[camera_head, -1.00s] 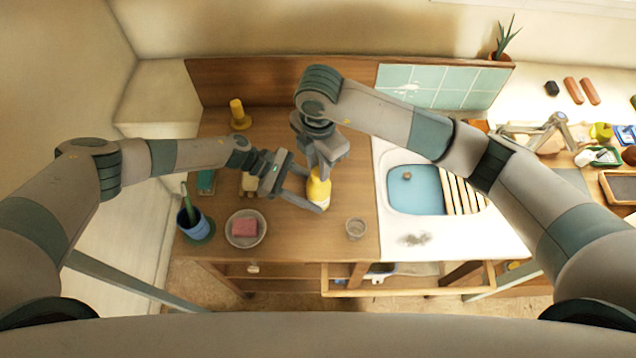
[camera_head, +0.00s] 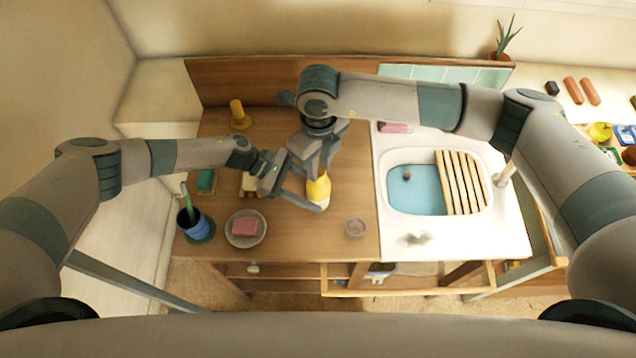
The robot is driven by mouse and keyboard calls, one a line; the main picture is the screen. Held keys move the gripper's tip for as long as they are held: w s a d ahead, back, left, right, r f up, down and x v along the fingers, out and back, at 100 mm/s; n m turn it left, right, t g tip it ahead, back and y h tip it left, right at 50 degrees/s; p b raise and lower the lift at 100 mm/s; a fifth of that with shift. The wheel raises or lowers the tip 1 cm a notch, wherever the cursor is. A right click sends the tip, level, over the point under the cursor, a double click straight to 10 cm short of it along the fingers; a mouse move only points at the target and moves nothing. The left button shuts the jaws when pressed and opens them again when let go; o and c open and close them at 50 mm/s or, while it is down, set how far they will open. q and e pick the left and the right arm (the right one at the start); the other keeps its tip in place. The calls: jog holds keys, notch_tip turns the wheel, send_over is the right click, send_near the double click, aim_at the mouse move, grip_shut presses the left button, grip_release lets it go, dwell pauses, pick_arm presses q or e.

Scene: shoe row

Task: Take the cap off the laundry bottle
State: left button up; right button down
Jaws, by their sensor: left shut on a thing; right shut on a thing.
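The laundry bottle (camera_head: 319,188), yellow with a pale lower end, stands on the wooden counter (camera_head: 300,232). My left gripper (camera_head: 314,193) comes from the left and is shut on the bottle's body, one finger showing along its near side. My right gripper (camera_head: 317,168) points down from above and is shut at the bottle's top, where the cap is. The cap itself is hidden by the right gripper, so I cannot tell whether it has come loose.
A yellow object (camera_head: 239,114) stands behind left. The sink (camera_head: 416,190) with a slatted rack (camera_head: 463,183) lies right.

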jog(key=shift+f+n, duration=0.1)
jog(key=shift+n, duration=0.5)
jog(key=c, duration=1.4)
grip_release()
jog(key=shift+c, duration=1.6)
